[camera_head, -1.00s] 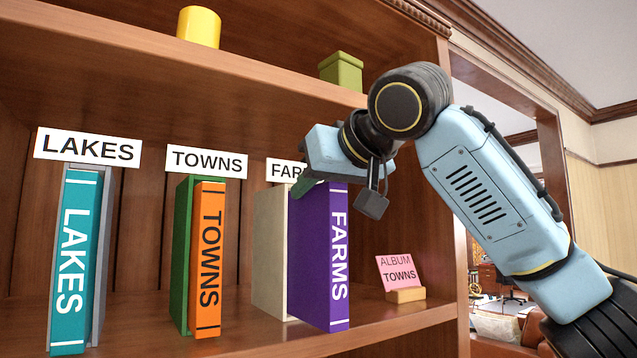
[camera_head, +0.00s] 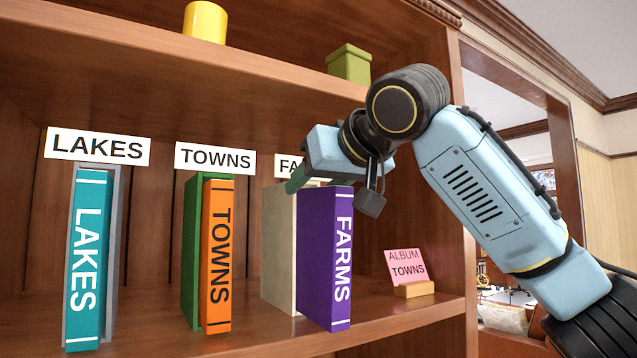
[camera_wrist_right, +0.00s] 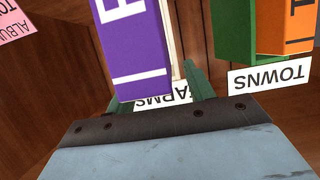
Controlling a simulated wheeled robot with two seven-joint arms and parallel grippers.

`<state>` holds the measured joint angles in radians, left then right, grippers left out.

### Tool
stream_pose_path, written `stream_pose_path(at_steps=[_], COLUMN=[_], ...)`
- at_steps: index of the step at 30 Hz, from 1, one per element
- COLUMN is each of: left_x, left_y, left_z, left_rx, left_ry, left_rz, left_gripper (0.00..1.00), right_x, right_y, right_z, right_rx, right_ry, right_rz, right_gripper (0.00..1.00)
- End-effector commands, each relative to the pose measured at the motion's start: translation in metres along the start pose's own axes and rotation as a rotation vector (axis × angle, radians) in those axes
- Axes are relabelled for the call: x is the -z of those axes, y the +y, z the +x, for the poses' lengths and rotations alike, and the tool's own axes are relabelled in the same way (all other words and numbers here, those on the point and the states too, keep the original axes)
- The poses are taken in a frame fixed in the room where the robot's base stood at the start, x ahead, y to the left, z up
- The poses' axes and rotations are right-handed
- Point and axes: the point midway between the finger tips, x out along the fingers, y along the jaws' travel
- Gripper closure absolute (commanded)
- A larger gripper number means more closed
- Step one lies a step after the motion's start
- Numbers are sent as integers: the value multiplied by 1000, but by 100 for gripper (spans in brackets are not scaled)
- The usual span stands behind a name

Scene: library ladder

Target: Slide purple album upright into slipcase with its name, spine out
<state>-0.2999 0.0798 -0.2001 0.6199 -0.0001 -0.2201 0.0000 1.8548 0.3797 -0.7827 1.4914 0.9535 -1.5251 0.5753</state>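The purple album (camera_head: 326,265), lettered FARMS, stands upright on the shelf with its spine facing out. The cream slipcase (camera_head: 278,245) shows along its left side, under a partly hidden FARMS label (camera_head: 286,167). The album's front stands forward of the case; how deep it sits inside cannot be told. My right gripper (camera_head: 297,179) is at the album's top left. In the right wrist view the green fingers (camera_wrist_right: 165,95) are apart, with the label and cream edge showing between them. The purple album (camera_wrist_right: 132,45) lies across the left finger's side there. My left gripper is not in view.
The teal LAKES album (camera_head: 87,260) and orange TOWNS album (camera_head: 217,255) stand in their slipcases to the left. A pink card (camera_head: 405,266) reading ALBUM TOWNS stands at right. A yellow cylinder (camera_head: 205,21) and green box (camera_head: 349,64) are on the shelf above.

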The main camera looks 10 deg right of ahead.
Motion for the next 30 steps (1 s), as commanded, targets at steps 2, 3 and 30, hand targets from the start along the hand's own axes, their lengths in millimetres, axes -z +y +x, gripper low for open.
stream_pose_path(at_steps=[2, 3, 30], left_x=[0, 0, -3], left_y=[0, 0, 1], left_z=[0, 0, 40], left_rx=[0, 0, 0], left_ry=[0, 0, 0], left_rz=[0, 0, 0], left_gripper=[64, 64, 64], right_x=[0, 0, -1], right_y=[0, 0, 0], right_z=[0, 0, -128], right_rx=[0, 0, -1], right_ry=[-1, -1, 0], right_rz=[0, 0, 0], right_gripper=[48, 48, 48])
